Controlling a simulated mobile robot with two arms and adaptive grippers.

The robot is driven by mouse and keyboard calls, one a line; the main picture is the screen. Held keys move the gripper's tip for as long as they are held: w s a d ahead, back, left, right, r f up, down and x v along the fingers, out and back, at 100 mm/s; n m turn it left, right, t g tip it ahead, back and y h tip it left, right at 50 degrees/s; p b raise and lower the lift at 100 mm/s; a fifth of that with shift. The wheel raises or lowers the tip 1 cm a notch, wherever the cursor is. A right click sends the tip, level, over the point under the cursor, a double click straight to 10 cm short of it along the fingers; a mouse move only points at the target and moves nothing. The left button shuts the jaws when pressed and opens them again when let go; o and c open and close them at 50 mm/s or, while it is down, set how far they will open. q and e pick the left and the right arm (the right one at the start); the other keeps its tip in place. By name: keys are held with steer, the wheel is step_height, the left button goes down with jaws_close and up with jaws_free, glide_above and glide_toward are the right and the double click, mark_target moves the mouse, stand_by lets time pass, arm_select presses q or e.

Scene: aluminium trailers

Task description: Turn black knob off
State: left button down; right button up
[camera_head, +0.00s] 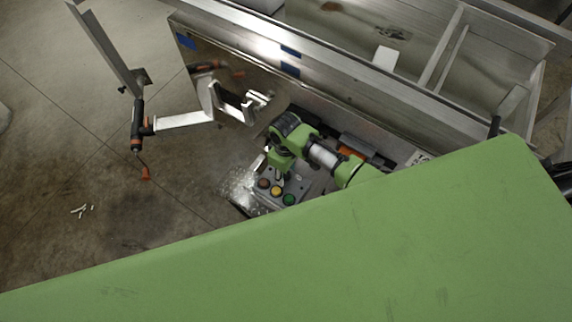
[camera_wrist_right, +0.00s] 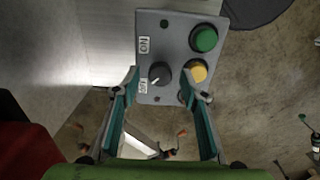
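The grey control box (camera_head: 266,199) stands low beside the trailer. It carries a red button (camera_head: 263,183), a yellow button (camera_head: 276,191) and a green button (camera_head: 289,199). In the right wrist view the black knob (camera_wrist_right: 159,73) is on the box face (camera_wrist_right: 172,38), beside two small white labels. Its pale mark points to the lower left. My right gripper (camera_wrist_right: 158,84) is open, one fingertip on each side of the knob. Contact cannot be told. In the head view my right gripper (camera_head: 279,178) is over the box and hides the knob. My left gripper is not in view.
The aluminium trailer wall (camera_head: 330,72) runs along the upper right, close to my right arm. A metal bracket arm (camera_head: 184,120) with black and orange handles (camera_head: 137,125) stands to the left. The floor at the left is mostly clear.

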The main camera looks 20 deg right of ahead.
mark_target(286, 175)
step_height(286, 175, up, 12)
steer(key=shift+f, duration=0.25)
steer(key=shift+s, duration=0.1)
stand_by(0.5)
